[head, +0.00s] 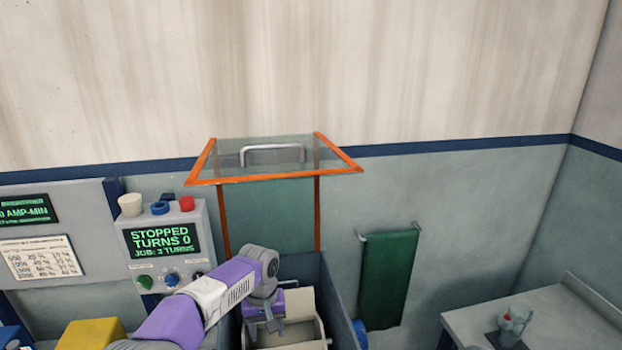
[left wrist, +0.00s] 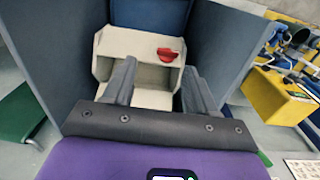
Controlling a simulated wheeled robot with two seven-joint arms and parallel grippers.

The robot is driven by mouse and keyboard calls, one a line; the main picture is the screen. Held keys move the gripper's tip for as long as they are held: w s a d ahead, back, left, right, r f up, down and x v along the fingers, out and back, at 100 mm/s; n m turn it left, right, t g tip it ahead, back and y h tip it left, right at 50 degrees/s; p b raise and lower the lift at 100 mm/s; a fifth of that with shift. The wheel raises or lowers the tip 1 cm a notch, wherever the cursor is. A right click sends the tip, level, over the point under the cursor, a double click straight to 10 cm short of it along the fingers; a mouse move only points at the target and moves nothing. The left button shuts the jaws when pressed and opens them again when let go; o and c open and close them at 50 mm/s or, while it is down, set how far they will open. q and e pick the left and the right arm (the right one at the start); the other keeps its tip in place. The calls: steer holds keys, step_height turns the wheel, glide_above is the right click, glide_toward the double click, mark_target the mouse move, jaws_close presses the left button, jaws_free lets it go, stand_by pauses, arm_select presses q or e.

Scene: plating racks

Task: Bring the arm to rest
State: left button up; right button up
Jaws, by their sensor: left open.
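My left arm, purple and white, reaches in from the lower left in the head view. Its gripper (head: 265,318) points down over a pale barrel-like box (head: 307,331) inside a dark blue-grey tank (head: 338,300). In the left wrist view the two grey fingers (left wrist: 157,92) are apart with nothing between them. Beyond them the pale box (left wrist: 120,43) has an open front, and a small red piece (left wrist: 168,54) sits on it. I cannot tell whether the fingers touch the box. My right gripper is not in view.
An orange-framed clear lid (head: 300,160) stands raised above the tank. A control box (head: 165,245) reading "STOPPED TURNS 0" is left of it. A yellow block (head: 90,334) is lower left. A green towel (head: 388,275) hangs right. A table (head: 560,315) stands lower right.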

arm_select(q)
step_height(320, 180, down, 15)
steer(key=s+d+m+h, duration=0.1)
steer(key=s+d+h, duration=0.1)
steer(key=s+f+h, duration=0.2)
steer(key=s+f, duration=1.1)
steer(key=s+a+f+n, duration=0.15)
steer(key=s+f, duration=0.25)
steer(key=s, duration=0.8)
step_height(320, 180, down, 20)
steer(key=b, duration=2)
steer(key=shift+w+d+r+t, duration=0.2)
steer(key=shift+w+r+t, duration=0.1)
steer(key=shift+w, duration=0.15)
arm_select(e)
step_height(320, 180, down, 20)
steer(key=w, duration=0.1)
